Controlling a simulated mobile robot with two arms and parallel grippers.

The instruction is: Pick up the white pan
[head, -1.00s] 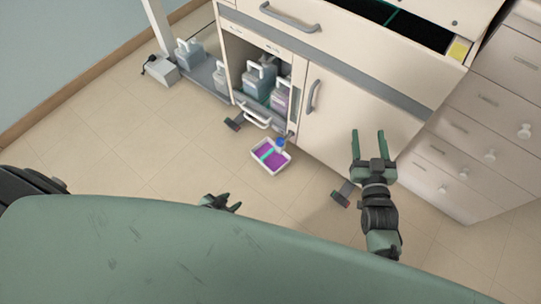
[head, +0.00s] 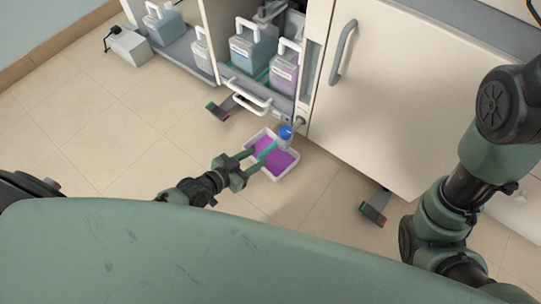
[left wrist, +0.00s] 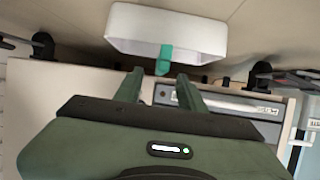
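The white pan (head: 287,172), a shallow tray with purple liquid in it, sits on the floor below the open cabinet. A teal strip (head: 267,149) lies across it. In the left wrist view the pan (left wrist: 150,35) is just beyond the fingertips, and the teal strip (left wrist: 164,60) hangs over its near rim. My left gripper (head: 255,158) is at the pan's left near side, fingers apart and pointing at it. In the left wrist view my left gripper (left wrist: 160,78) is open with nothing clamped. My right gripper is out of view.
A blue-capped tap (head: 286,132) stands over the pan's far edge. Cabinet jugs (head: 252,47) and a white handle (head: 250,97) are behind. A cabinet foot (head: 374,207) is to the right. The floor (head: 120,140) at left is clear.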

